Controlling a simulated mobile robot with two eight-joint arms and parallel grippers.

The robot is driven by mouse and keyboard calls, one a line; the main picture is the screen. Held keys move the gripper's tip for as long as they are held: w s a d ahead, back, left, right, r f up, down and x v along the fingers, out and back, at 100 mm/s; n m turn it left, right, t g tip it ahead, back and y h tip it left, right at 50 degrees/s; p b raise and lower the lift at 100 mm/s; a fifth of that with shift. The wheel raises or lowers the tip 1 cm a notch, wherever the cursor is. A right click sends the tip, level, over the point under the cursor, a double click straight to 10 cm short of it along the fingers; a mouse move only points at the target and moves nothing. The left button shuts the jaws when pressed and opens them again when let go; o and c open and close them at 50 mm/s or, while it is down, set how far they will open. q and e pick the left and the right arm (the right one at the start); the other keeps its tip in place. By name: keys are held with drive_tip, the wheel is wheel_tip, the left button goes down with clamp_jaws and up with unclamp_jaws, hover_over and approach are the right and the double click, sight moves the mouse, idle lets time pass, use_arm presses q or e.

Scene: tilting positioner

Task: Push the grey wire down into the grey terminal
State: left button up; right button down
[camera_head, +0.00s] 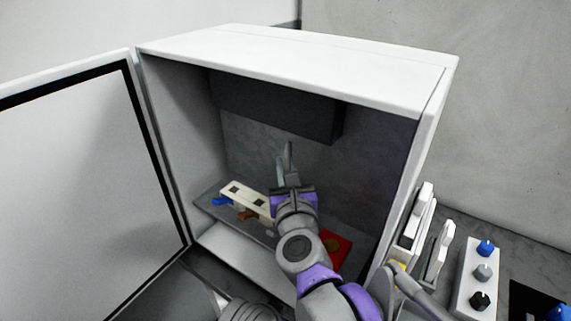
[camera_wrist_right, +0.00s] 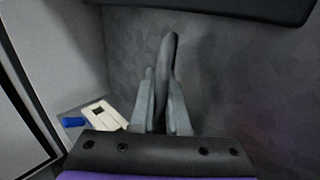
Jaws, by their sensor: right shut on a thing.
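My right gripper (camera_head: 285,172) is inside the open cabinet, in front of its back wall. It is shut on the grey wire (camera_head: 290,150), which sticks up past the fingertips. In the right wrist view the wire (camera_wrist_right: 171,45) stands between the fingers (camera_wrist_right: 161,82), its upper end free and slightly bent. A cream terminal block (camera_head: 258,204) with dark square openings lies on the shelf, below and left of the gripper. It also shows in the right wrist view (camera_wrist_right: 93,108). I cannot make out the grey terminal; my gripper and arm hide part of the block. My left gripper is not in view.
The white cabinet (camera_head: 290,55) has its door (camera_head: 70,190) open at left and a dark box (camera_head: 270,107) overhead. Blue (camera_head: 222,201) and brown (camera_head: 246,215) pieces sit beside the block, and a red piece (camera_head: 340,246) lies right of my arm. Knobs (camera_head: 484,272) stand outside at right.

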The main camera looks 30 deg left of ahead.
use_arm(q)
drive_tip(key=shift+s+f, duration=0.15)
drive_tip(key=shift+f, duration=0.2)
use_arm(e)
drive_tip(key=shift+f, duration=1.15)
drive_tip(key=c, duration=0.8)
unclamp_jaws()
drive_tip(key=shift+c, duration=0.2)
use_arm(q)
drive_tip(key=shift+b, duration=0.3)
use_arm(e)
drive_tip(key=shift+s, duration=0.1)
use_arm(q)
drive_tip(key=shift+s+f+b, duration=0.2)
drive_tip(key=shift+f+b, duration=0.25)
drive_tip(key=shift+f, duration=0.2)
use_arm(e)
drive_tip(key=v, duration=1)
drive_tip(key=shift+s+d, duration=0.25)
